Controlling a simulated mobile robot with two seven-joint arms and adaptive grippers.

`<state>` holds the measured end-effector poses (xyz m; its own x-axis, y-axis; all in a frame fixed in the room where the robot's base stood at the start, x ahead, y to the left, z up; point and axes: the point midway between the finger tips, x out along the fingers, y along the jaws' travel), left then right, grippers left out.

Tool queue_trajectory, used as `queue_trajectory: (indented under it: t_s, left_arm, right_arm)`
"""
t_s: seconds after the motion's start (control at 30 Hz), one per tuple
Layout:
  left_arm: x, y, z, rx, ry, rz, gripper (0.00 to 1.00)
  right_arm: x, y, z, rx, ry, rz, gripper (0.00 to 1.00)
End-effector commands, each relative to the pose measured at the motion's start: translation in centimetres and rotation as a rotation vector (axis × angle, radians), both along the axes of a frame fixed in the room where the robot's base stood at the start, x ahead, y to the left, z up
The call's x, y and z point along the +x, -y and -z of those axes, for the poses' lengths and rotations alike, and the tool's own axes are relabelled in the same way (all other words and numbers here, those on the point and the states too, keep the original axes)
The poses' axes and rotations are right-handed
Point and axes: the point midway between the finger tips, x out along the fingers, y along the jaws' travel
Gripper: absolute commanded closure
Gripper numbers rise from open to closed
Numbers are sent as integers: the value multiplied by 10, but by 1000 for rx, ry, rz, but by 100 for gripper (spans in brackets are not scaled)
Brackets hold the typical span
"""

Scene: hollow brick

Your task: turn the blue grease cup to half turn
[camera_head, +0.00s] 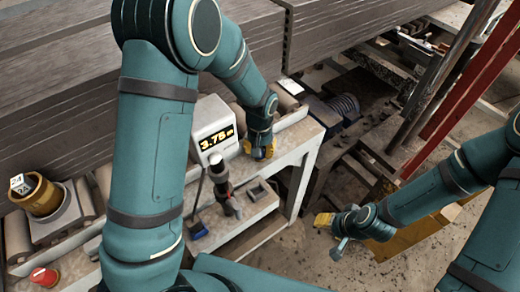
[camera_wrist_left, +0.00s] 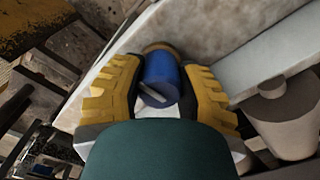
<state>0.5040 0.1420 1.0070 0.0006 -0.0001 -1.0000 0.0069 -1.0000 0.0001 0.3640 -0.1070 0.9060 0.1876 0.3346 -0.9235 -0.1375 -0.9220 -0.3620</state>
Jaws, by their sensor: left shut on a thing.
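The blue grease cup (camera_wrist_left: 160,72) shows in the left wrist view between the two yellow ribbed fingers of my left gripper (camera_wrist_left: 163,88). The fingers are shut on its sides. A pale bar lies across the near face of the cup, slanting down to the right. A brown-gold ring shows behind its far end, against a pale surface. In the head view my left gripper (camera_head: 260,150) is at the bench right of the display box, and the cup is hidden there. My right gripper (camera_head: 325,220) is away from the bench; its finger opening is not clear.
The display box (camera_head: 215,130) reads about 3.75 and stands left of my left gripper. A black-handled upright tool (camera_head: 222,180), a small grey tray (camera_head: 258,190), a red button (camera_head: 43,277) and a brass-coloured drum (camera_head: 40,195) stand along the bench. Red-brown posts (camera_head: 455,95) stand right.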

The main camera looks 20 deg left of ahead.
Motion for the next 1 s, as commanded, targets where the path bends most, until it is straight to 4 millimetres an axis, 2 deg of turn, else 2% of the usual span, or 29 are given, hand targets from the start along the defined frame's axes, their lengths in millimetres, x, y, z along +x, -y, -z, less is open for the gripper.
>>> queue_trajectory:
  t_s: [0.47,0.5,0.57,0.87,1.0]
  left_arm:
    - [0,0,0,0,-1,13,100]
    - [0,0,0,0,-1,13,53]
    - [0,0,0,1,-1,13,32]
    - [1,-2,-1,2,1,10,32]
    - [2,-1,-12,2,4,10,32]
  right_arm:
    - [0,0,1,0,0,0,53]
    - [0,0,1,0,0,0,53]
    - [0,0,1,0,0,0,53]
    - [0,0,0,0,1,0,53]
    - [0,0,0,0,1,0,53]
